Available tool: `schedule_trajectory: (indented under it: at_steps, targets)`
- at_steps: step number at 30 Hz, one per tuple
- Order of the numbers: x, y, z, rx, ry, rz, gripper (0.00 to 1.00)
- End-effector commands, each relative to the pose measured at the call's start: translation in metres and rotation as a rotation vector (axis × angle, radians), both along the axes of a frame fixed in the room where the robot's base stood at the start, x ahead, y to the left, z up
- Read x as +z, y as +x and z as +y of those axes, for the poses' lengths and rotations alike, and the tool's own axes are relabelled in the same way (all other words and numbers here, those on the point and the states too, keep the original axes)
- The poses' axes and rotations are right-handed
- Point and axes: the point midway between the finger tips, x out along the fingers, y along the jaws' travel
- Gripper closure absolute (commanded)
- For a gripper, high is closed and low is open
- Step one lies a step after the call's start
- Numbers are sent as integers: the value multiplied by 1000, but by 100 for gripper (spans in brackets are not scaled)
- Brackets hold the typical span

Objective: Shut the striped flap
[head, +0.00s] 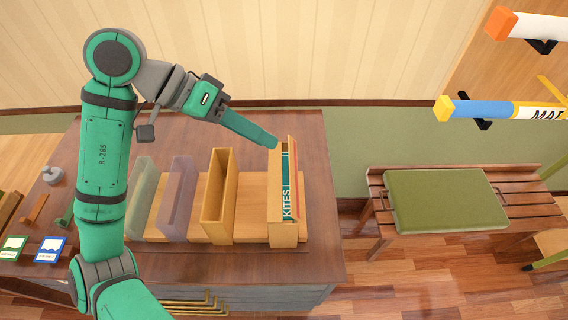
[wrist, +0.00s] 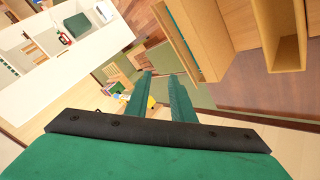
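I cannot make out a flap with clear stripes in either view. A tall wooden case (head: 284,232) stands on the wooden board at the right of the table, open towards the right, with a teal book marked KITES (head: 290,190) inside. In the wrist view the case (wrist: 187,58) is right of my fingers. My gripper (head: 271,142) reaches from the left to the top of the case; whether it touches cannot be told. In the wrist view my gripper (wrist: 162,75) has its two green fingers apart with nothing visible between them.
An open wooden case (head: 217,195), a purple case (head: 177,195) and a pale green case (head: 143,195) stand left on the same table (head: 290,262). A bench with a green cushion (head: 440,202) stands right. Rolled tubes (head: 490,110) stick out at upper right.

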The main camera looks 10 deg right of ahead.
Motion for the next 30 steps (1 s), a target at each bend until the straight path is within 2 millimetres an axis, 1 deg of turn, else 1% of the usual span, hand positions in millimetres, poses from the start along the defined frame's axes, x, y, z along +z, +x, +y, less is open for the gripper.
schedule_trajectory:
  at_steps: [3,6,9,12,17,20,23,30]
  targets:
    - [-6,1,3,170,86,164,78]
    - [-11,1,6,307,148,282,78]
    - [-15,2,9,416,191,371,78]
    - [-17,2,11,489,217,426,78]
    - [-22,2,12,533,231,458,78]
    - [-29,1,7,535,231,461,78]
    - [-41,-1,-2,533,229,460,78]
    - [-75,-4,-25,537,229,461,78]
